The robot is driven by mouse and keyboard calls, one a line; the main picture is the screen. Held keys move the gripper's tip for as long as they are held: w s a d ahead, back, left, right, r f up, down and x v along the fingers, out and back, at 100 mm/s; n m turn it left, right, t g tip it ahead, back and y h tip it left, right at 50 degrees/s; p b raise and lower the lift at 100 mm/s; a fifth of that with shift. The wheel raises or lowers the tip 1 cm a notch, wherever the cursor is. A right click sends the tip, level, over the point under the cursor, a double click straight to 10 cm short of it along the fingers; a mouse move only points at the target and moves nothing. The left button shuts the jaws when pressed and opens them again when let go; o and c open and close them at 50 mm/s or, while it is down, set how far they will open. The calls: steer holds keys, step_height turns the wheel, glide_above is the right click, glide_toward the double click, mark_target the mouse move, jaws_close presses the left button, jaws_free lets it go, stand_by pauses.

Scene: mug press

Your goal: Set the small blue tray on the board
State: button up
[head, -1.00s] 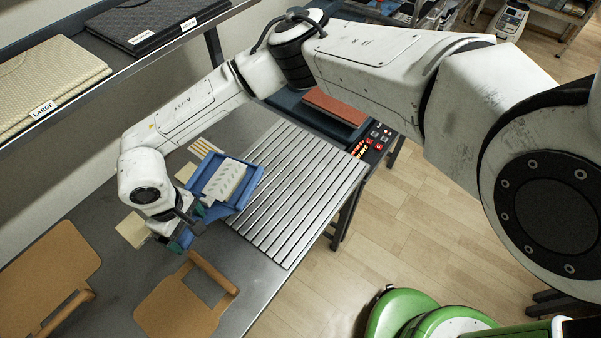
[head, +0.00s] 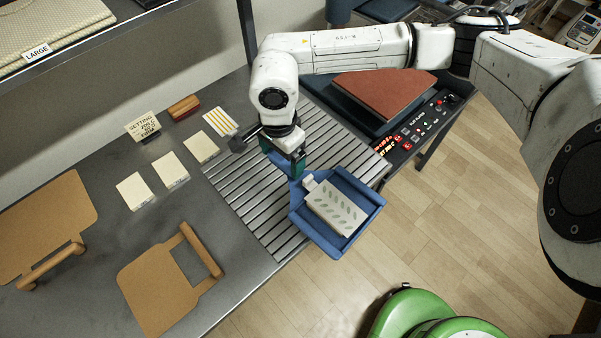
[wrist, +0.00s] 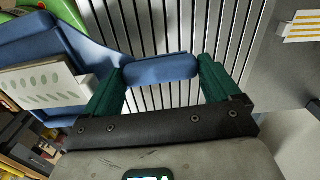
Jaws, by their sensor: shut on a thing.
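My gripper (head: 288,166) is shut on the handle of the small blue tray (head: 366,193). In the wrist view the blue handle (wrist: 160,70) sits between the two green fingers. The tray carries a white slab (head: 335,209) with grey oval marks. The tray is held over the right front edge of the slatted metal panel (head: 262,215), partly in front of the floor. I cannot tell its exact height. Two tan boards, one with a handle bar at the front (head: 155,290) and one at the left (head: 40,225), lie on the grey table.
Several cream cards (head: 134,191) lie left of the slats. A striped card (head: 219,121), a sign (head: 143,126) and a reddish-brown block (head: 184,107) are behind. A press with a brown top (head: 385,95) and lit buttons stands right. A shelf overhangs the back left.

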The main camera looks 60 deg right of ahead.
steer(key=s+d+r+m+b, duration=0.1)
steer(key=s+d+m+b, duration=0.1)
steer(key=s+d+m, duration=0.5)
steer(key=s+d+r+m+b, duration=0.15)
steer(key=s+m, duration=0.35)
steer(key=m, duration=0.7)
steer(key=w+d+f+p, duration=0.1)
steer(key=w+d+f, duration=0.1)
steer(key=w+f, duration=0.1)
steer(key=w+d+f+p, duration=0.1)
steer(key=w+d+f, duration=0.2)
steer(key=w, duration=0.1)
steer(key=w+d+f+p, duration=0.1)
steer(key=w+d+f, duration=0.1)
steer(key=w+f, duration=0.1)
steer(key=shift+w+d+f, duration=0.35)
steer(key=shift+w, duration=0.3)
steer(key=shift+w+f, duration=0.1)
steer(key=shift+f, duration=0.1)
steer(key=shift+w+d+f, duration=0.1)
steer(key=shift+d+f, duration=0.1)
steer(key=shift+f, duration=1.65)
steer(key=o, duration=0.9)
steer(key=shift+o, duration=0.2)
